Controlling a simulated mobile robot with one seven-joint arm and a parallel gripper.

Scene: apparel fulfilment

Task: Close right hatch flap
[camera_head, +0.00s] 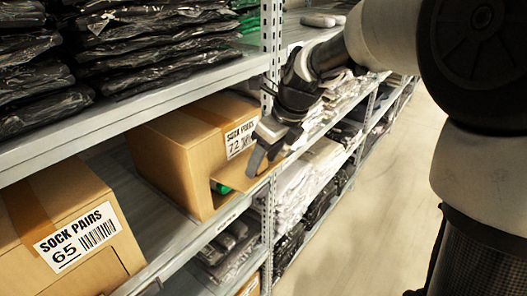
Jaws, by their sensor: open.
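A brown cardboard box (172,150) labelled "SOCK PAIRS 72" stands on the middle shelf. Its hatch flap (236,179) is open and sticks outward from the box front over the aisle side, below the label. A dark opening with something green (222,188) shows under the flap. My gripper (262,162) is open, pointing down at the flap's right, outer part. I cannot tell whether the fingers touch the flap. The gripper hides part of the flap's outer end and the label's right edge.
Another box (75,240) labelled "SOCK PAIRS 65" stands nearer on the left. A perforated metal post (270,45) rises close to my gripper. The upper shelf (140,100) with bagged dark clothing hangs above. The aisle floor (345,240) is clear.

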